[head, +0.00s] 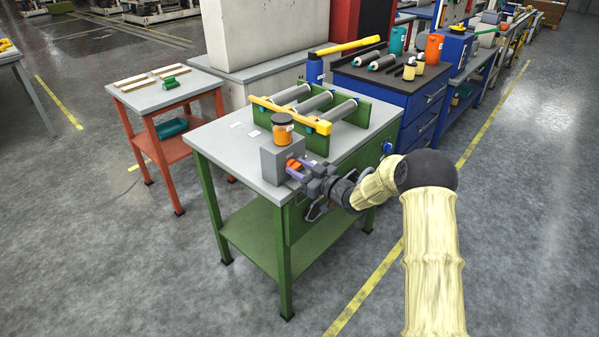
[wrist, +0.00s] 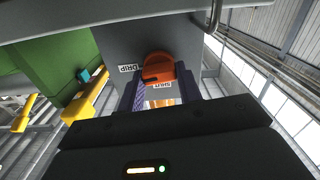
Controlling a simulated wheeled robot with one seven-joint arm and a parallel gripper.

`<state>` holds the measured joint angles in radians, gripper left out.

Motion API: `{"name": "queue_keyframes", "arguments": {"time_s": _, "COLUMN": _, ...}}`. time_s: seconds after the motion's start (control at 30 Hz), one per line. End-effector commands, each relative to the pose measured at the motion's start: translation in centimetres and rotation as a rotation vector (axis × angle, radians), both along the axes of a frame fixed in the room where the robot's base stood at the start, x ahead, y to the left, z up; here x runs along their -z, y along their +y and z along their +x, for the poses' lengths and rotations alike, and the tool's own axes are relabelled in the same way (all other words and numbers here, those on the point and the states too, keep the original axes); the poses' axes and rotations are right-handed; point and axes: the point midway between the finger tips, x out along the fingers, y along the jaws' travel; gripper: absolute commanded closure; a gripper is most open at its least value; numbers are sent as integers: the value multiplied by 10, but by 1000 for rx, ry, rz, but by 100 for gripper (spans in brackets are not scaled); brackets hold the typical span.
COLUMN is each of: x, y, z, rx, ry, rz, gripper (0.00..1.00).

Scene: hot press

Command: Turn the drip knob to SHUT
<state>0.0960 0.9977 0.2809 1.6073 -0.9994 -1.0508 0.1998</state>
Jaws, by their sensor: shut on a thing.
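The orange drip knob (head: 292,163) sits on the side face of a grey box (head: 270,161) at the front corner of the green-legged table. In the wrist view the orange knob (wrist: 158,66) shows up close, with a DRIP label (wrist: 128,68) to its left and a SHUT label (wrist: 160,85) below it. A dark mark shows on the knob's lower left; I cannot tell exactly which label it points at. My gripper (head: 300,169) is at the knob, its purple fingers on either side of it, shut on it. The fingers hide part of the knob.
An orange jar (head: 282,132) with a dark lid stands on the grey box. Behind it is a green roller frame (head: 345,104) with a yellow bar (head: 290,114). A red-legged table (head: 165,95) stands left, blue drawers (head: 424,118) behind right. The floor in front is clear.

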Motion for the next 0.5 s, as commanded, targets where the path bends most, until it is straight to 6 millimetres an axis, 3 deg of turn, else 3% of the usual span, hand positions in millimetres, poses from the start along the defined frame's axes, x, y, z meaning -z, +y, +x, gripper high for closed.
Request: {"name": "queue_keyframes", "arguments": {"time_s": 0.5, "x": 7, "y": 1, "z": -1, "rx": 0, "ry": -340, "rz": -262, "gripper": 88}}
